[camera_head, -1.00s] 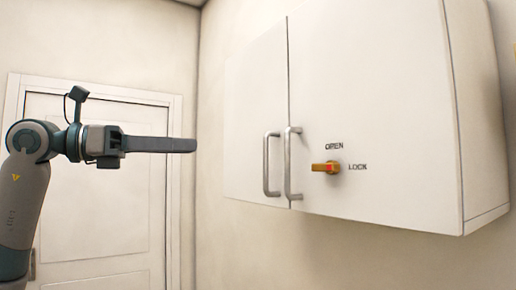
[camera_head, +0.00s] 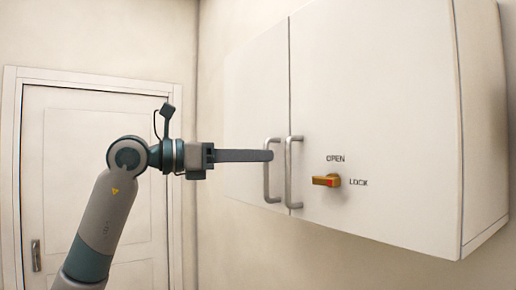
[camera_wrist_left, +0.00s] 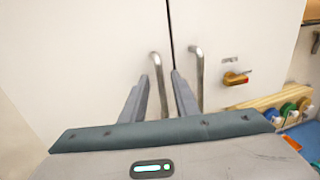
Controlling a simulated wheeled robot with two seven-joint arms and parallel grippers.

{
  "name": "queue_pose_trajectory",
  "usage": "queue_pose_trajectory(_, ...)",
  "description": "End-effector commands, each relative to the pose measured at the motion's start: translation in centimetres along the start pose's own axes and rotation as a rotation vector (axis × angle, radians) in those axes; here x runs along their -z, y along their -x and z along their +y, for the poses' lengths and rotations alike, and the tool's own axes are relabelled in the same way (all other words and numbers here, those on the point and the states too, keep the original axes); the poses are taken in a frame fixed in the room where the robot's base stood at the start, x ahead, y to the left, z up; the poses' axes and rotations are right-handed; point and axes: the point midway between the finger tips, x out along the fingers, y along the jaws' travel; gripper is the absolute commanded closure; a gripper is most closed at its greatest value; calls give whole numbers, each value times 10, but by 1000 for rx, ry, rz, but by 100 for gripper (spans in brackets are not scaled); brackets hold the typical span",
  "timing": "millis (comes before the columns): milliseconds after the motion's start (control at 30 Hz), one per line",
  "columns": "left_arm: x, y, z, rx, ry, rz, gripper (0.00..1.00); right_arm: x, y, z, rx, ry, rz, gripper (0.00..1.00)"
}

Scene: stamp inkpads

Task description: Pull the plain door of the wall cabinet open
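The white wall cabinet has a plain left door (camera_head: 255,100) with a vertical metal bar handle (camera_head: 267,185). The right door (camera_head: 375,110) has its own bar handle (camera_head: 293,180) and an orange and red lock knob (camera_head: 326,181) marked OPEN and LOCK. Both doors look shut. My left gripper (camera_head: 269,155) is at the plain door's handle. In the left wrist view its two fingers are apart, with the plain door's handle (camera_wrist_left: 157,72) between them. The right door's handle (camera_wrist_left: 198,72) is outside, to the right. Contact cannot be told. My right gripper is out of view.
A white room door (camera_head: 95,150) stands behind my left arm. In the left wrist view, a wooden rack (camera_wrist_left: 270,98) with several coloured round items is at the lower right.

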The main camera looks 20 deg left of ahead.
Motion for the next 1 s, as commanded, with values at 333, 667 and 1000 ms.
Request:
queue_pose_trajectory(333,1,-11,0,0,0,0,72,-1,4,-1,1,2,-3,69)
queue_pose_trajectory(667,0,-11,0,0,0,0,100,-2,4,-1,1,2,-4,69)
queue_pose_trajectory(1000,0,-6,1,14,1,0,100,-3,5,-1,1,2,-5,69)
